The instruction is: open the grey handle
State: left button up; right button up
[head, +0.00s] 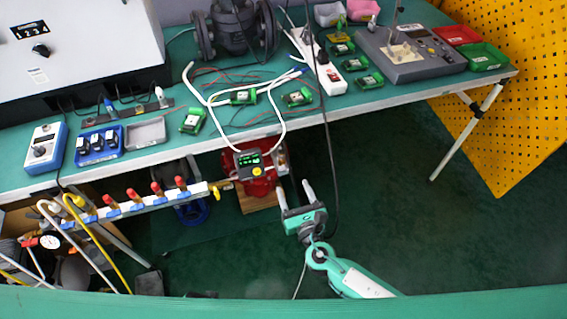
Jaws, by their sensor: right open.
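A valve positioner (249,165) with a lit green display and a yellow knob sits below the bench's front edge, on a red valve body (258,188). A small light-grey piece (282,158) at its right side looks like the grey handle, but its shape and how far it is turned are too small to tell. My right gripper (293,182) is open, its two pale fingers pointing up the picture. It is just below and right of the grey piece, apart from it in the picture, with nothing between the fingers. My left gripper is not in view.
A manifold (140,205) with several red-topped taps runs left from the valve. The bench (400,90) above holds cables, green circuit boards and a power strip (328,72). A dark cable (329,140) hangs beside my right gripper. The green floor (430,230) to the right is clear.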

aim_at(284, 166)
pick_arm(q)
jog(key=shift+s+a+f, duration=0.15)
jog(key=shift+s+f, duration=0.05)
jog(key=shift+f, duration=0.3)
pick_arm(e)
jog(key=x, duration=0.9)
jog(key=shift+w+a, duration=0.1)
jog(key=shift+w, duration=0.2)
jog(key=shift+c, duration=0.5)
jog(key=shift+f, duration=0.1)
jog(key=c, duration=0.9)
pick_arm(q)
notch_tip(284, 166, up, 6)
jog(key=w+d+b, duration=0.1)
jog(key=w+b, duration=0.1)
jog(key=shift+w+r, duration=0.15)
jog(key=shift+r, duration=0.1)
pick_arm(e)
jog(key=shift+m, duration=1.4)
jog(key=o, duration=1)
jog(key=shift+s, duration=0.1)
